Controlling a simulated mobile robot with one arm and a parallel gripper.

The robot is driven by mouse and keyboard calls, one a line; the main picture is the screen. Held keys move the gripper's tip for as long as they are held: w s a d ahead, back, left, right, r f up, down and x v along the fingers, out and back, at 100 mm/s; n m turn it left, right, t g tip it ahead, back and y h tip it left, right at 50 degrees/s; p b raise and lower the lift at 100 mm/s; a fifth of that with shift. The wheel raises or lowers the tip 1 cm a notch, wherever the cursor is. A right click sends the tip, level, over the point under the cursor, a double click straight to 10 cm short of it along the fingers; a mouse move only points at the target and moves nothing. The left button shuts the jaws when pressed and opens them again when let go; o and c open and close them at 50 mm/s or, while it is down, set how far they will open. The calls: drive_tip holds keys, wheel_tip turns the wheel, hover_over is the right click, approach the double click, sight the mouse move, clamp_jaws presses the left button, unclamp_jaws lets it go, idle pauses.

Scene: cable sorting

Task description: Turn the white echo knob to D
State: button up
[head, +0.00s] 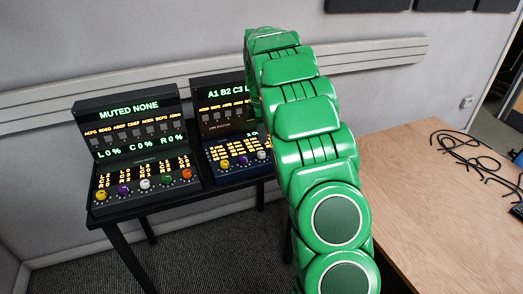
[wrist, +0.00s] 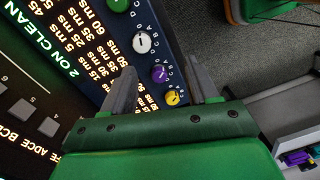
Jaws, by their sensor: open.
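The white knob (wrist: 142,42) is on the dark panel (wrist: 92,78) in the wrist view, with small letters beside it; its exact setting is too small to read. It also shows in the head view (head: 261,155) on the right console (head: 208,170), just left of my arm. My gripper (wrist: 161,64) is open and empty. Its fingers point toward the panel's knob row, with the purple knob (wrist: 159,73) and yellow knob (wrist: 172,97) seen between them. The white knob appears beyond the fingertips, apart from them. My arm hides the right part of this console and my gripper in the head view.
A green knob (wrist: 118,4) is beyond the white one. A left console (head: 137,155) with several coloured knobs stands on the same dark table. A wooden table (head: 430,190) with black cables (head: 470,150) is at right. Grey floor (wrist: 225,50) lies beside the panel.

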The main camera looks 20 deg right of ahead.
sight(262, 152)
drive_tip(key=shift+w+d+f+n, duration=0.3)
drive_tip(key=shift+w+f+n, duration=0.05)
drive_tip(key=shift+w+f, duration=0.35)
drive_tip(key=shift+w+d+f+n, duration=0.25)
drive_tip(key=shift+w+f+n, duration=0.1)
drive_tip(key=shift+w+f, duration=0.3)
drive_tip(key=shift+s+f, duration=0.15)
drive_tip(key=shift+f, duration=3.55)
drive_tip(key=c, duration=1)
drive_tip(key=shift+c, duration=0.2)
